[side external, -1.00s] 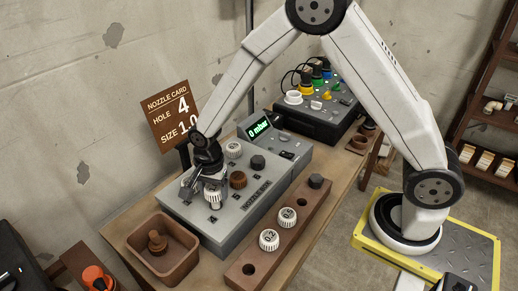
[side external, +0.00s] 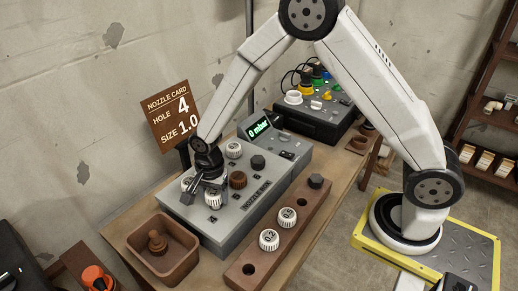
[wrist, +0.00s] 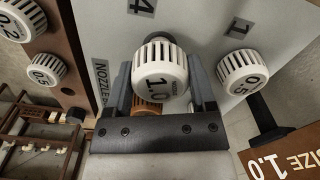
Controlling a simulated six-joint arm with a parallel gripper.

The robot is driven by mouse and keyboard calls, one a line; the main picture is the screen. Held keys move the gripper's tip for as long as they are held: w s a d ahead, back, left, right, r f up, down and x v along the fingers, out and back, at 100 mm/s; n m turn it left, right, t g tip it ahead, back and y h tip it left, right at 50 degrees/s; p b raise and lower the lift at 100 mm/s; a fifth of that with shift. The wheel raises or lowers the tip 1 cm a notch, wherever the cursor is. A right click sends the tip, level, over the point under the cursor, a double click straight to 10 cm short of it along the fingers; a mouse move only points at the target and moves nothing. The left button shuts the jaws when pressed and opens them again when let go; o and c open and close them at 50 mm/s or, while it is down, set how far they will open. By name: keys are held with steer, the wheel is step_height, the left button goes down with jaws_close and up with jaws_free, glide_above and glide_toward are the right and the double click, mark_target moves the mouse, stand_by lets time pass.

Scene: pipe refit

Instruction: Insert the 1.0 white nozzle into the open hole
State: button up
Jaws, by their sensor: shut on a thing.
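My gripper (side external: 207,187) is shut on the white nozzle (wrist: 160,75) marked 1.0, with one finger on each side of it in the wrist view. The nozzle (side external: 212,200) also shows under my gripper in the side view, low over the front part of the grey nozzle block (side external: 222,237). It looks about upright. The fingers and the cap hide its lower end, so I cannot tell whether it is seated in a hole. The label 4 (wrist: 142,6) is on the panel above it in the wrist view.
A brown nozzle (side external: 238,180), a white nozzle (side external: 234,149) and a black knob (side external: 257,162) stand close by on the block. A white 0.5 nozzle (wrist: 242,72) is near the right finger. A brown bin (side external: 135,244) and a wooden rack (side external: 265,256) flank the block.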

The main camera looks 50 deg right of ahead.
steer(key=shift+f, duration=0.55)
stand_by(0.8)
steer(key=o, duration=1.3)
steer(key=shift+o, duration=0.2)
steer(key=shift+r, duration=0.15)
steer(key=shift+r, duration=3.65)
